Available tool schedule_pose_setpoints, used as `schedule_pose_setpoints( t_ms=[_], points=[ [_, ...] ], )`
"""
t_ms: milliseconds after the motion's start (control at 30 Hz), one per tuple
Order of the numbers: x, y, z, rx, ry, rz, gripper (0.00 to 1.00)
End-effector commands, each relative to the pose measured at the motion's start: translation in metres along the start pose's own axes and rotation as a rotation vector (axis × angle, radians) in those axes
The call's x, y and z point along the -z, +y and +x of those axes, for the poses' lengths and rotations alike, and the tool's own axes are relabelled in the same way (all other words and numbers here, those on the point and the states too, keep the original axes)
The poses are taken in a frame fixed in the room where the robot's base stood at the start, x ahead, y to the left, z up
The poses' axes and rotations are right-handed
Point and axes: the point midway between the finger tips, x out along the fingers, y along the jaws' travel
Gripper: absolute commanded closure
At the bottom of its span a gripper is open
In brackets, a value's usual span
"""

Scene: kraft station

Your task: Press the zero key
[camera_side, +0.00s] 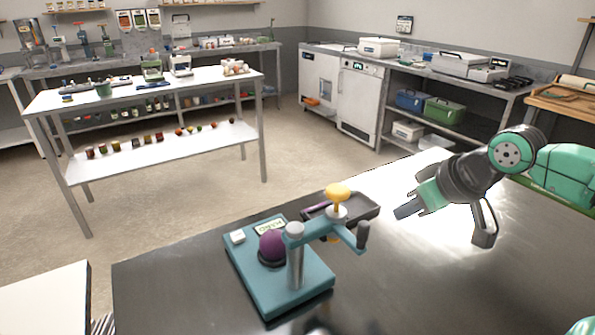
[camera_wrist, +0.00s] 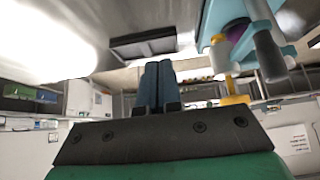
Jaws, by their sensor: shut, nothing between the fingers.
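A teal scale-like device (camera_side: 308,288) stands on the dark steel table. A small white key (camera_side: 237,236), which looks like the zero key, is at its back left corner. A display (camera_side: 270,228) is right of the key.
A grey post (camera_side: 295,258) on the device carries a teal arm with a yellow knob (camera_side: 338,191) and a dark handle (camera_side: 363,234), between the key and my gripper. A dark tray (camera_side: 367,207) lies behind the arm. The table's right front is clear.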

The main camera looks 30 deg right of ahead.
Motion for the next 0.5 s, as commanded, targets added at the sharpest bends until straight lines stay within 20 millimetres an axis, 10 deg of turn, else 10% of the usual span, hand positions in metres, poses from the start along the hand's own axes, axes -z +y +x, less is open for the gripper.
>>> schedule_pose_setpoints(
  t_ms=[500],
  points=[
    [0.044, -0.004, -0.046, 0.002, 0.004, 0.024, 1.0]
  ],
)
